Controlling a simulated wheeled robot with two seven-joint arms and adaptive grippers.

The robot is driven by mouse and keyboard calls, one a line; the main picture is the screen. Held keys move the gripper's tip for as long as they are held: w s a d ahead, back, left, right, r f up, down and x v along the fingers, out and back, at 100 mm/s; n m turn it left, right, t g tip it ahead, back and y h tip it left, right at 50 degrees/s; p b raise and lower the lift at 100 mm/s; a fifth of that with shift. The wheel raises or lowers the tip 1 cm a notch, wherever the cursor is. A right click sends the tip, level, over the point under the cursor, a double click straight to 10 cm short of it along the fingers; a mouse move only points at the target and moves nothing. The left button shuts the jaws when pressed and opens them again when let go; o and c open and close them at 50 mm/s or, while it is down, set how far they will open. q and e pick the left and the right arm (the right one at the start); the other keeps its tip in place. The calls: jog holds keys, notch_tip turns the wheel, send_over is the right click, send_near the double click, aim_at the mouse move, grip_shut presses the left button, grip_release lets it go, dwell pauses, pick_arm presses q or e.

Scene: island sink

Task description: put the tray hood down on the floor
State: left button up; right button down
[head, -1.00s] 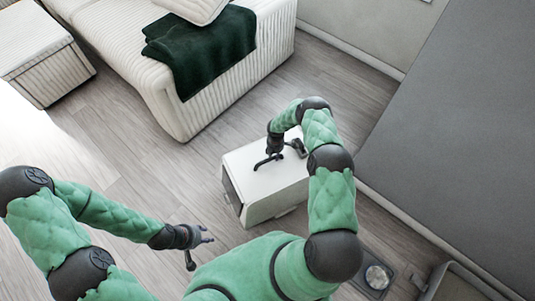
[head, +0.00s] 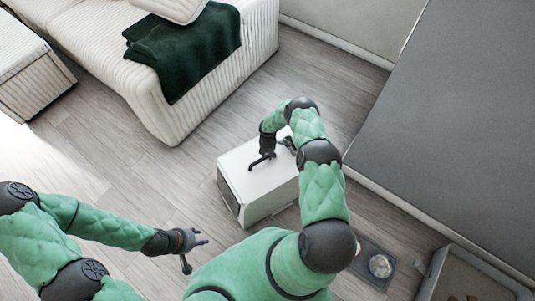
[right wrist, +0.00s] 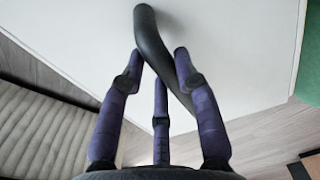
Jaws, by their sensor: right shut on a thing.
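The tray hood is a white box (head: 276,188) with a dark slatted end and a dark bent handle on top. It is low over the floor in front of me; I cannot tell whether its underside touches the floor. My right gripper (head: 272,152) is shut on the handle. In the right wrist view the purple fingers (right wrist: 158,82) close around the dark handle (right wrist: 150,38), above the hood's white top (right wrist: 238,50). My left gripper (head: 192,252) is open and empty, left of my body and apart from the hood.
An open litter tray (head: 455,268) stands at the lower right, with a bowl (head: 381,265) on a dark mat beside it. A ribbed cream sofa (head: 225,95) with a dark green blanket (head: 190,50) is behind. A grey surface (head: 460,130) borders the right. Floor (head: 120,150) left of the hood is clear.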

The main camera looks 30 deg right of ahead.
jog(key=c, duration=0.9)
grip_release()
notch_tip(320, 180, up, 11)
jog(key=p, duration=0.4)
jog(key=s+a+r+m+y, duration=0.1)
jog(key=s+a+m, duration=0.2)
jog(key=a, duration=0.3)
jog(key=s+a+r+m+y, duration=0.2)
jog(key=s+a, duration=0.1)
jog(key=a, duration=0.3)
jog(key=s+a+r+m, duration=0.3)
jog(key=s+a+m, duration=0.1)
jog(key=s+m, duration=0.1)
jog(key=s+a+r+m, duration=0.3)
jog(key=s+a+m, duration=0.1)
jog(key=s, duration=0.4)
jog(key=s+a+r+m+y, duration=0.1)
jog(key=s+a+r+m, duration=0.2)
jog(key=s+a+m, duration=0.2)
jog(key=shift+s+a+r+m+p, duration=0.1)
jog(key=shift+s+r+m+p, duration=0.3)
jog(key=shift+s+m, duration=0.3)
